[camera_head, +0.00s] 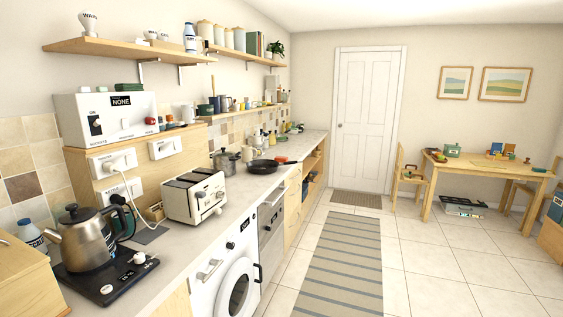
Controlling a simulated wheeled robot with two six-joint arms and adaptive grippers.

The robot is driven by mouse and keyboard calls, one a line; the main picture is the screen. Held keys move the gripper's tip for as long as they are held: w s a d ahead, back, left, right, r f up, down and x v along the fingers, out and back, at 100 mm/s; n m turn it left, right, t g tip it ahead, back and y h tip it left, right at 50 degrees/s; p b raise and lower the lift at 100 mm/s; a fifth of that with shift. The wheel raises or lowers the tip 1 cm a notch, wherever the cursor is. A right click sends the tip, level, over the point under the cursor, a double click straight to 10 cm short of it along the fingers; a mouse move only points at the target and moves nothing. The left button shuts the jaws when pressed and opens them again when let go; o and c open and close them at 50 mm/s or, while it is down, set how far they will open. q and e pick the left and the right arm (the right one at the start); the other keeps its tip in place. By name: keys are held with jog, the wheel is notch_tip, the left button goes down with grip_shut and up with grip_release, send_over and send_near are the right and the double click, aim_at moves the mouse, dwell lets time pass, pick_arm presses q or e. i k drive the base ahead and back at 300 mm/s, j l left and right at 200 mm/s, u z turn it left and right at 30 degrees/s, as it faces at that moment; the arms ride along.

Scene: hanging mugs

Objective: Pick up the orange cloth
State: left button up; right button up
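A small orange-red patch (281,160) shows on the far part of the counter, just right of the black pan (262,167). It is too small to tell whether it is the orange cloth or a pan handle. No other orange cloth can be made out. Neither of my grippers is in view.
The long counter (213,217) runs along the left wall, with a kettle (85,240), a cream toaster (194,195) and pots on it. A washing machine (235,285) is below. A striped rug (340,265) lies on open floor. A wooden table (480,168) stands right.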

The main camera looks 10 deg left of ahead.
aim_at(283, 160)
jog(key=i+z, duration=0.2)
jog(key=i, duration=2.35)
jog(key=i+u, duration=0.1)
jog(key=i, duration=0.95)
jog(key=i+l, duration=0.15)
jog(key=i, duration=0.9)
jog(key=j+u, duration=0.05)
